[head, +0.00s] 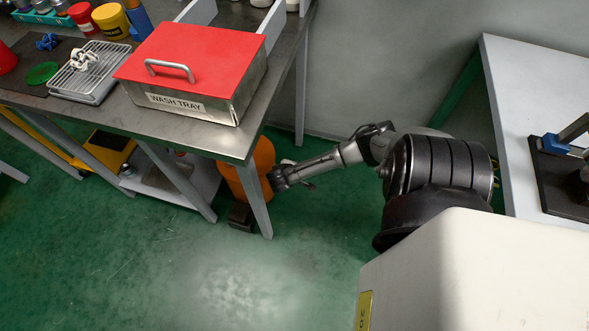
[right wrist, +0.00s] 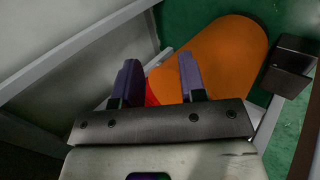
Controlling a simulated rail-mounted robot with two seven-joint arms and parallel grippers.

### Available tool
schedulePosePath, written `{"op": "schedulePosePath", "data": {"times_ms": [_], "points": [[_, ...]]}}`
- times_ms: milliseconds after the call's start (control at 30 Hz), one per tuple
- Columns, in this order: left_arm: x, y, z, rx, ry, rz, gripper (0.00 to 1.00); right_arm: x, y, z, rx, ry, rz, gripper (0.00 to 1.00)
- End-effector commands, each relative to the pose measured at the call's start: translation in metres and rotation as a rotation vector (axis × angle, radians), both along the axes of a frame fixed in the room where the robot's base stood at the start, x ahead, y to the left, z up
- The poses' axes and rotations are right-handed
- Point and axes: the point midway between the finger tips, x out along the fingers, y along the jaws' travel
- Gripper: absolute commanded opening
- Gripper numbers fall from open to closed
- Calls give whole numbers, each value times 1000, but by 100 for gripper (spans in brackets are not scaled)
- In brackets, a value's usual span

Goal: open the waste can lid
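The orange waste can (head: 252,170) stands on the floor under the right end of the workbench, partly hidden by a bench leg and my arm. A dark pedal-like block (head: 241,216) sits at its foot. My right gripper (head: 277,180) is at the can's right side. In the right wrist view the gripper (right wrist: 159,80) has its two fingers apart, with the orange can (right wrist: 225,55) beyond them. A small red part (right wrist: 151,94) shows between the fingers; I cannot tell whether it is the lid. The dark block (right wrist: 290,66) is at the right. My left gripper is not in view.
The workbench (head: 225,140) carries a red-topped wash tray (head: 195,60) and a wire rack (head: 88,72). Its leg (head: 254,200) stands close to my gripper. A white table (head: 520,85) is at the right. The green floor (head: 150,260) in front is clear.

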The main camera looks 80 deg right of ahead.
Motion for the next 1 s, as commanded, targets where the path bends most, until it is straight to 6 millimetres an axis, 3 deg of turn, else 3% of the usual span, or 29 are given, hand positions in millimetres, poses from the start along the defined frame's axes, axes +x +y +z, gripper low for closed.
{"op": "schedulePosePath", "data": {"times_ms": [867, 1000], "points": [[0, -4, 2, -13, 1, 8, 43, -7, 3, 0, -6, 0, 9, 38], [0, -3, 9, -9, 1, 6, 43, -8, 18, 4, 24, 2, 24, 38]]}}
